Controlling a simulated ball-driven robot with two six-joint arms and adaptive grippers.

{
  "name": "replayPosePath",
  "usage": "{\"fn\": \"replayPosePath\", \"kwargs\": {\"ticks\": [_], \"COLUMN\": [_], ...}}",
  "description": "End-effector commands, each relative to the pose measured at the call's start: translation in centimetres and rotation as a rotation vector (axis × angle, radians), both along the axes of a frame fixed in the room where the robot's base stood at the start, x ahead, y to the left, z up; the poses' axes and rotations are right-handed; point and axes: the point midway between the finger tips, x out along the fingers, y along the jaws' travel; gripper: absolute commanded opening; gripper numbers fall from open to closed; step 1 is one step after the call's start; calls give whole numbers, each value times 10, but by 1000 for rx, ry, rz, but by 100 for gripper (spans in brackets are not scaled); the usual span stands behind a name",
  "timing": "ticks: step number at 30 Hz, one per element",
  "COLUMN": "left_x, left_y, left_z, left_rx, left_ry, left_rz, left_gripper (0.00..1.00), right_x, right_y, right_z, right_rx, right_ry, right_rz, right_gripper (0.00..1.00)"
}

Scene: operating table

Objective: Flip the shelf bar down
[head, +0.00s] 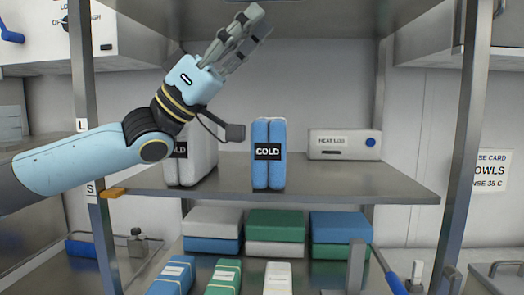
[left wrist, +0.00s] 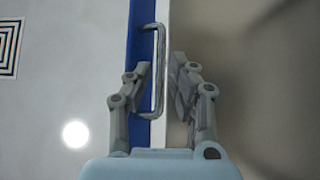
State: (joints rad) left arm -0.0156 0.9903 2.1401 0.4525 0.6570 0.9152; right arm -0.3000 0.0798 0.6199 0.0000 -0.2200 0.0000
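My left gripper (head: 248,32) is raised above the middle shelf (head: 350,185), in front of the upper shelf, with its fingers pointing up and to the right. In the left wrist view its two fingers (left wrist: 160,68) are apart, with no object clearly clamped between them. A slim metal handle-shaped bar (left wrist: 160,70) shows between and beyond the fingers, against a blue strip (left wrist: 140,45). I cannot tell whether the fingers touch it, or whether it is the shelf bar. An orange piece (head: 112,192) sits at the middle shelf's front left corner. My right gripper is not in view.
A blue COLD pack (head: 269,170), a white pack (head: 205,155) partly behind my arm, and a HEAT LOG box (head: 343,143) stand on the middle shelf. Folded stacks (head: 276,225) lie below. Metal posts (head: 465,130) flank the shelves.

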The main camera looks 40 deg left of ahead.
Motion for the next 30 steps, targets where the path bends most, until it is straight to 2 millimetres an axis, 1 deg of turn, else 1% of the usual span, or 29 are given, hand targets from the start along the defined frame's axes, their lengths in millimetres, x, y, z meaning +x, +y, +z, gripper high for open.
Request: {"fn": "replayPosePath", "kwargs": {"ticks": [1, 10, 17, 23, 30], "left_x": [-3, -22, -25, -15, -4], "left_y": [5, 36, 31, 17, 0], "left_z": [-10, -42, -83, -121, -170], "left_rx": [9, 1, -77, -38, 61], "left_ry": [11, 7, 99, 219, 368], "left_rz": [-2, 3, 46, 134, 250], "left_gripper": [21, 21, 21, 21, 21], "right_x": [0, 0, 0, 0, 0], "right_y": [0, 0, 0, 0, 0], "right_z": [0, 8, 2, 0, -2], "right_rx": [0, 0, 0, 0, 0], "right_ry": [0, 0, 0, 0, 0], "right_rz": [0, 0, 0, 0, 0], "right_gripper": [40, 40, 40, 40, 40]}}
